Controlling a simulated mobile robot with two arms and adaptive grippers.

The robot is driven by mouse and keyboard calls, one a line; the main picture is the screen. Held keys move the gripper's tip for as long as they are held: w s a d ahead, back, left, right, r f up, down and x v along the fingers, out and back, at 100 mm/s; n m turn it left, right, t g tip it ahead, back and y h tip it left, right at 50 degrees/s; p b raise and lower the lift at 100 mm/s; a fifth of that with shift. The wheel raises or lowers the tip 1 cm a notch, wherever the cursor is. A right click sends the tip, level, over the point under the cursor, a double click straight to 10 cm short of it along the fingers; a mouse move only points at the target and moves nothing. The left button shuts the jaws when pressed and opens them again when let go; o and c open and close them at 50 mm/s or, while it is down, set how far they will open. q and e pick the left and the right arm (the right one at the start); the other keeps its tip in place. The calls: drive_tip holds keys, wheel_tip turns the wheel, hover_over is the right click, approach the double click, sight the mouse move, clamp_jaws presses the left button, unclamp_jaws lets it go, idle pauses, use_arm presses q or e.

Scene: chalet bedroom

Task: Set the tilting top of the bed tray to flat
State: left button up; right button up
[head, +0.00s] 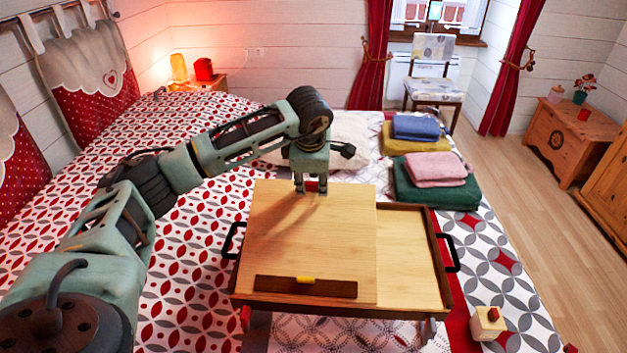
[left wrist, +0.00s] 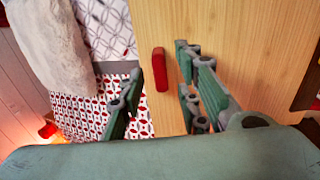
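The bed tray (head: 411,307) stands on the bed, with a dark rim and black side handles. Its light wood tilting top (head: 290,240) has a dark ledge with a yellow piece along the near edge. The top's far edge shows higher than the tray's far rim, so it looks tilted up. My left gripper (head: 311,189) points down at that far edge. In the left wrist view, its fingers (left wrist: 160,95) are apart, with a red tab (left wrist: 160,69) on the top's edge showing between them. Contact cannot be told. My right gripper is not in view.
Folded towels, green and pink (head: 434,180) and yellow and blue (head: 415,135), lie on the bed behind and right of the tray. A small wooden block with a red knob (head: 488,323) is at the near right. Bare patterned bedding lies left of the tray.

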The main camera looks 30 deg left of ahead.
use_arm(q)
drive_tip(key=shift+x, duration=0.9)
drive_tip(key=shift+c, duration=0.4)
clamp_jaws()
